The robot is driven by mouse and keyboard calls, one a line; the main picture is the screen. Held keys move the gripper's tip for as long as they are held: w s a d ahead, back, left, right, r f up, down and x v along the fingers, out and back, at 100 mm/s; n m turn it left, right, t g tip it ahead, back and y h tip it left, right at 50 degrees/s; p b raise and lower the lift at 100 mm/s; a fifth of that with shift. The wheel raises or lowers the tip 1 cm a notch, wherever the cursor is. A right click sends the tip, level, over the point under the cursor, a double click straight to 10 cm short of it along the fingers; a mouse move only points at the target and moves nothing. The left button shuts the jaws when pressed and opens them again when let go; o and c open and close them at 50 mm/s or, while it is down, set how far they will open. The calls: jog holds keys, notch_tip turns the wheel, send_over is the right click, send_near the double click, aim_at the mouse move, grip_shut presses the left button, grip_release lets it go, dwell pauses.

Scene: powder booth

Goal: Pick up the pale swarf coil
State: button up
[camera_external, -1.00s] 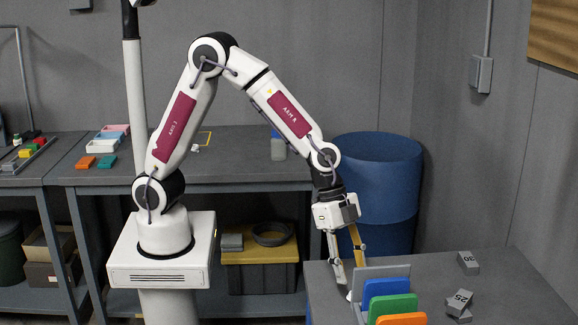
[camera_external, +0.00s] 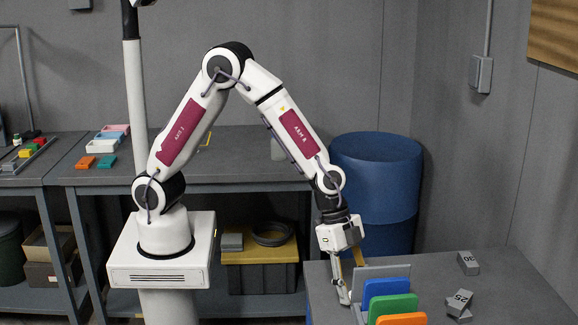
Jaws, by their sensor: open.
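My gripper (camera_external: 351,289) points down at the left edge of the front table, beside a grey upright plate. Its jaws are apart. The left finger shows down to its tip near the table top, while the yellowish right finger passes behind the plate and its tip is hidden. A small pale patch (camera_external: 349,297) at the left fingertip may be the pale swarf coil. It is mostly covered by the finger and the plate, and I cannot tell whether the fingers touch it.
The grey plate (camera_external: 384,271) stands in a row with blue (camera_external: 384,288), green (camera_external: 393,305) and orange (camera_external: 402,319) plates, close by my gripper. Grey numbered blocks (camera_external: 459,303) lie on the table (camera_external: 510,290) to the right. A blue drum (camera_external: 385,170) stands behind.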

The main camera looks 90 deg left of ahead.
aim_at(353, 291)
jog(key=c, duration=0.9)
jog(key=shift+r, duration=0.2)
jog(key=shift+r, duration=4.85)
